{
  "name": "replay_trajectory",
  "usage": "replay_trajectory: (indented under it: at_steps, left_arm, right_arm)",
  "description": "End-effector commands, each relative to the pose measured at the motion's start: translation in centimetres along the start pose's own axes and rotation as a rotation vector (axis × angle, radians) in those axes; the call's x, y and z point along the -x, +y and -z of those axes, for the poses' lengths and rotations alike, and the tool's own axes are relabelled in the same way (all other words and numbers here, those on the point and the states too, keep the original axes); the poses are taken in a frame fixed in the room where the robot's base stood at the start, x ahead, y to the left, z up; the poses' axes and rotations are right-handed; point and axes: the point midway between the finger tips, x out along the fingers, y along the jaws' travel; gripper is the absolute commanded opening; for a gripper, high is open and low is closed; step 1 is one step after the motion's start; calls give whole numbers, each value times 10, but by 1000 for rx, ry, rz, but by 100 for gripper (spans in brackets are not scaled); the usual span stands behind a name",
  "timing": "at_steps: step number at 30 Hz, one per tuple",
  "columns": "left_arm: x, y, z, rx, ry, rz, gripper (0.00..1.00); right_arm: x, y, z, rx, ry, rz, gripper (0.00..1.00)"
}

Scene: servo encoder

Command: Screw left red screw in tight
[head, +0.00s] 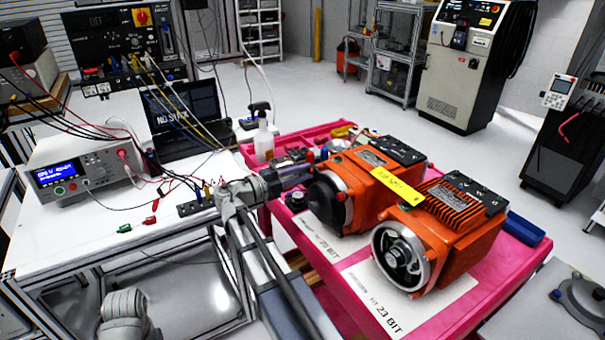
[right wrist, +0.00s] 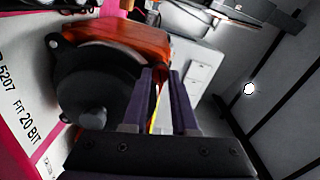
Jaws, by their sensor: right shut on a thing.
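My right gripper (head: 303,172) is at the left rim of the black round encoder cover (head: 326,200) on the left orange motor (head: 357,170). In the right wrist view its two dark fingers (right wrist: 160,78) are nearly together at the edge of the cover (right wrist: 98,85). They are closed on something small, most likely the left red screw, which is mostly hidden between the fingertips. Whether its head sits flush cannot be seen. The orange motor body (right wrist: 140,37) is just beyond the fingertips. My left gripper is out of view.
The motors stand on a pink cart (head: 495,285) with white label sheets. A second orange motor (head: 450,235) with an open encoder end is close on the right. A white bench (head: 60,235) with a power supply (head: 85,170), laptop and cables is on the left.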

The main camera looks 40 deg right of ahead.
Motion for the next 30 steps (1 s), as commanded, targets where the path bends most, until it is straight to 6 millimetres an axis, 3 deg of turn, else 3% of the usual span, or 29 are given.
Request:
replay_trajectory:
  at_steps: [2,3,10,20,30]
  left_arm:
    - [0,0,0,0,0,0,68]
    - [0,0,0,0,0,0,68]
    - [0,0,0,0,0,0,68]
    - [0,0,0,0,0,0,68]
    - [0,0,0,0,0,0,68]
  right_arm:
    - [2,2,1,0,-1,-8,0]
    - [2,2,1,0,0,-8,30]
    - [1,1,0,1,0,-4,56]
    - [6,1,0,1,-2,-2,57]
    - [59,1,0,1,-3,-3,57]
